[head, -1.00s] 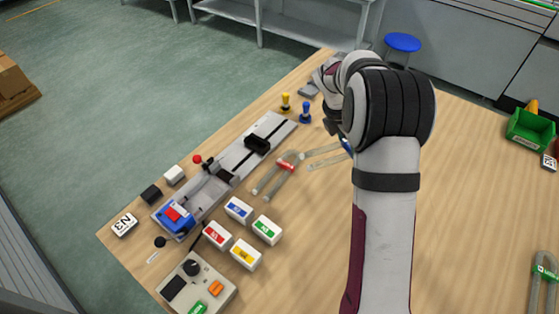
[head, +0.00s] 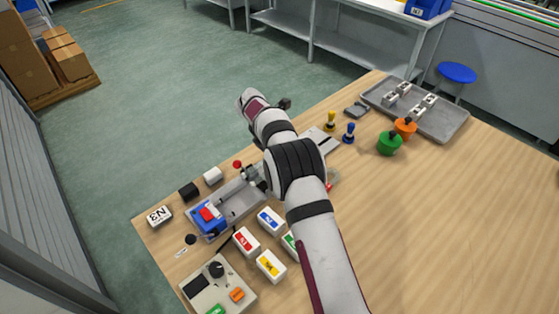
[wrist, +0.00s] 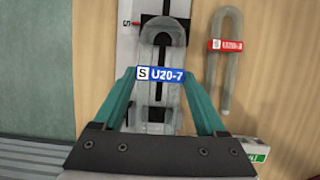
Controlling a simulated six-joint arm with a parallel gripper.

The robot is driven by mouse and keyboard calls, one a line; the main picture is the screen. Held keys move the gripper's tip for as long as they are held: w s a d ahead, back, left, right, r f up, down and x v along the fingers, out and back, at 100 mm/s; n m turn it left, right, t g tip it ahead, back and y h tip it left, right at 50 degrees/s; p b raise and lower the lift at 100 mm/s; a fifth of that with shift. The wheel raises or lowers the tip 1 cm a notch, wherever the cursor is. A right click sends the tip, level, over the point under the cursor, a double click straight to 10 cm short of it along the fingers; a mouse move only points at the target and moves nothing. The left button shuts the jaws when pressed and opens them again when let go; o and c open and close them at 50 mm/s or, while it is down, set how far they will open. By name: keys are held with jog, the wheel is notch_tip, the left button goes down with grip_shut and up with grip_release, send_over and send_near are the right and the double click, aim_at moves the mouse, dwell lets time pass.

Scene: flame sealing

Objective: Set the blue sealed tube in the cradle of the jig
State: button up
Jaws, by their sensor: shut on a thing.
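The blue-labelled tube (wrist: 161,76) is a grey U-shaped tube with a blue and white tag reading U20-7. In the wrist view my gripper (wrist: 161,83) has its teal fingers shut on it at the tag. The bend points away from my gripper, over the jig (wrist: 128,52). I cannot tell whether the tube touches the jig.
A red-labelled U-tube (wrist: 227,62) lies on the wood right of the jig. Coloured label boxes (head: 271,264) stand in front of the jig, beside a control box (head: 217,287). Yellow and blue pegs (head: 348,133) and a grey tray (head: 440,118) are at the back.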

jog(key=shift+f, duration=1.6)
jog(key=shift+f, duration=0.6)
jog(key=o, duration=1.5)
jog(key=v, duration=1.3)
jog(key=s+d+r+m+g+y, duration=0.1)
jog(key=s+d+r+m+g, duration=0.1)
jog(key=s+d+r+m, duration=0.85)
jog(key=s+f+m+y, duration=0.1)
jog(key=s+m, duration=0.6)
jog(key=s, duration=0.3)
jog(key=s+d+f+m+g+y, duration=0.1)
jog(key=s+m, duration=0.6)
jog(key=s, duration=0.3)
jog(key=s+f+m+y, duration=0.1)
jog(key=s+m, duration=0.7)
jog(key=s, duration=0.2)
jog(key=shift+s+d+f+y, duration=0.25)
jog(key=shift+s+f+y, duration=0.1)
jog(key=shift+y, duration=0.05)
